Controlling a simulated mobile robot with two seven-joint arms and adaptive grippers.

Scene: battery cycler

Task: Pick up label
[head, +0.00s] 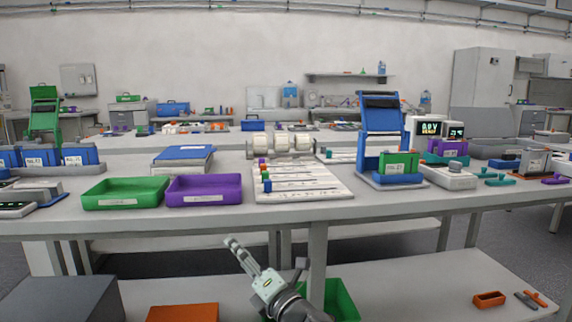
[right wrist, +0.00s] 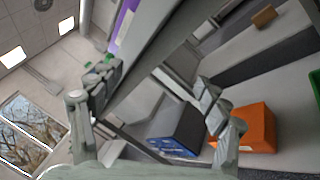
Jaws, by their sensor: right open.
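A white board (head: 318,187) lies on the front table, with pale strips across it and small coloured pieces along its left edge. Rolls of white label material (head: 282,143) stand in a holder behind it. I cannot tell a single loose label apart at this size. My left gripper is not in view.
A green tray (head: 124,204) and a purple tray (head: 203,203) sit left of the board. A blue stand (head: 380,125) is to its right. The table's front edge (head: 300,213) is above my right gripper. An orange bin (right wrist: 258,117) is below, on the lower shelf.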

